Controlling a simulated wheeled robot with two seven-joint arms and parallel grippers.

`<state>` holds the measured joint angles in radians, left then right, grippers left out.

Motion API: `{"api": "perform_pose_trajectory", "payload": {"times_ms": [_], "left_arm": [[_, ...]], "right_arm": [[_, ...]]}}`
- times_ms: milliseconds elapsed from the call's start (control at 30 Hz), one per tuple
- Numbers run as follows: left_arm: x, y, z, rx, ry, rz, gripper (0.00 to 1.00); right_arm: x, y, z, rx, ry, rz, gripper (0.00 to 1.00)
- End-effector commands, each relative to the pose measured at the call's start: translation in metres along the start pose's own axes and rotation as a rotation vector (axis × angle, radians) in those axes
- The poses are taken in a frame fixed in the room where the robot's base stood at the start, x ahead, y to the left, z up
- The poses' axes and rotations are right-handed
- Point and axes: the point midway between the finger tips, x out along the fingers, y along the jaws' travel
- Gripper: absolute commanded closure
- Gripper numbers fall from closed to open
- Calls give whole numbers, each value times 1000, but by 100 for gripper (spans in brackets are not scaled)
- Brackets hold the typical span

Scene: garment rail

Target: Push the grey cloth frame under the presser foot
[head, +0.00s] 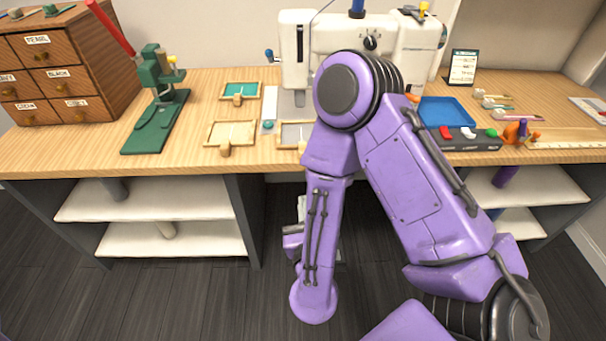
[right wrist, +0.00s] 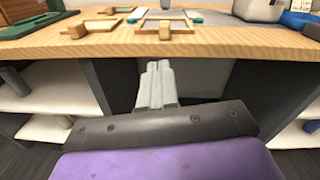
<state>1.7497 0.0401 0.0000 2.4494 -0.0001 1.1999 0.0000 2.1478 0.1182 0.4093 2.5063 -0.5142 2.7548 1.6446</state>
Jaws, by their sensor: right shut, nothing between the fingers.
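The grey cloth frame (head: 284,139) lies on the bench in front of the white sewing machine (head: 296,35); my right arm covers its right part. In the right wrist view its wooden handle (right wrist: 164,34) is near the bench's front edge, straight ahead of my fingers. My right gripper (head: 301,206) is shut and empty, in front of the bench and below its top, apart from the frame. It shows better in the right wrist view (right wrist: 158,67), fingers together and pointing at the bench edge. The presser foot cannot be made out clearly. My left gripper is not in view.
A cream cloth frame (head: 231,132) and a teal one (head: 240,91) lie left of the grey one. A green press (head: 157,115) stands farther left. A blue tray (head: 446,112) and a switch box (head: 462,141) are at right. The bench's front edge (head: 190,166) lies before my gripper.

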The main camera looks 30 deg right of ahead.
Motion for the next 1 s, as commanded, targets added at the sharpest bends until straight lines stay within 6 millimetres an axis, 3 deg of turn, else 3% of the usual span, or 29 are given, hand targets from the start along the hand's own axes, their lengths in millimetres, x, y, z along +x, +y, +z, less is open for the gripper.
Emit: {"api": "perform_pose_trajectory", "payload": {"times_ms": [100,367,700,1000], "left_arm": [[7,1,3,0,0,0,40],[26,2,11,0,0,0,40],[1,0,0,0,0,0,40],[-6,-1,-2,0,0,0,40]], "right_arm": [[1,-2,4,165,-21,-39,100],[25,-4,2,184,-21,-49,100],[100,-9,11,173,-21,-47,100],[137,-9,10,171,-23,-39,100]]}}
